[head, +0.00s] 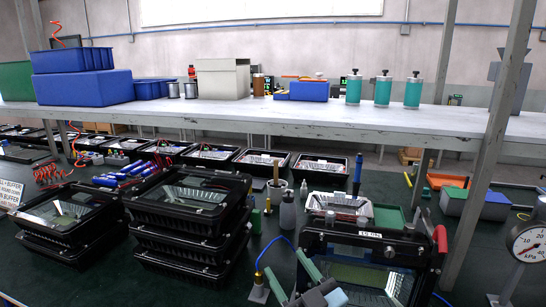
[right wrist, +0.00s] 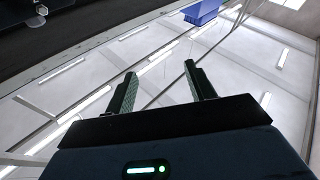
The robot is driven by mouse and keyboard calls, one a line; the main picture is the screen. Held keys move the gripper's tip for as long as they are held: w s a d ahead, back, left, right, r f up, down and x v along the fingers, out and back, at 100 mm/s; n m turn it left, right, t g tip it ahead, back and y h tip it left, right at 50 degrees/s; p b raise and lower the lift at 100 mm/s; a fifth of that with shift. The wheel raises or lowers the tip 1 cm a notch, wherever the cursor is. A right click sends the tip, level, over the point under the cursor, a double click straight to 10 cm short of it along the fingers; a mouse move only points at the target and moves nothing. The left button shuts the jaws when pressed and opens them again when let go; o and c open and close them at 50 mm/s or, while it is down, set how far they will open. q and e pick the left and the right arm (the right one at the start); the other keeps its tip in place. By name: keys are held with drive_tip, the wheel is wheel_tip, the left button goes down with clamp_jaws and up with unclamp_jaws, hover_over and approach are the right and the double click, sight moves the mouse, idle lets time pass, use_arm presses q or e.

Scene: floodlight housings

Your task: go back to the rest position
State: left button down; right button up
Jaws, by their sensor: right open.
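My right gripper (head: 284,262) is at the bottom middle of the head view, over the dark green bench top, with its two greenish fingers apart. In the right wrist view the same gripper (right wrist: 160,69) is open, with nothing between its fingers. In the head view it is just left of a black floodlight housing (head: 375,240) with a clear front; I cannot tell whether they touch. My left gripper is not in view.
Black housings are stacked at the left (head: 62,215) and centre left (head: 190,205). A pressure gauge (head: 529,241) stands at the right. A white shelf (head: 300,118) runs across the back, with blue bins (head: 85,88) and green cylinders (head: 383,92). A grey post (head: 490,140) rises at the right.

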drive_tip(key=s+d+f+m+g+h, duration=0.45)
drive_tip(key=s+d+f, duration=0.2)
drive_tip(key=f, duration=0.35)
drive_tip(key=s+d+f+m+g+h, duration=0.3)
drive_tip(key=s+d+f+h, duration=0.25)
drive_tip(key=d+f, duration=0.35)
drive_tip(key=s+d+f+g, duration=0.2)
drive_tip(key=s+f+g, duration=0.2)
drive_tip(key=s, duration=0.6)
drive_tip(key=s+d+f+g, duration=0.2)
drive_tip(key=s+f+g, duration=0.3)
drive_tip(key=s, duration=0.6)
drive_tip(key=w+a+f+t+y, duration=0.1)
drive_tip(key=w+a+f+t, duration=0.1)
drive_tip(key=w+f+t, duration=0.4)
drive_tip(key=shift+w+f+n+t, duration=0.25)
drive_tip(key=shift+f+n+t, duration=0.35)
drive_tip(key=shift+f, duration=1.05)
drive_tip(key=shift+c, duration=0.3)
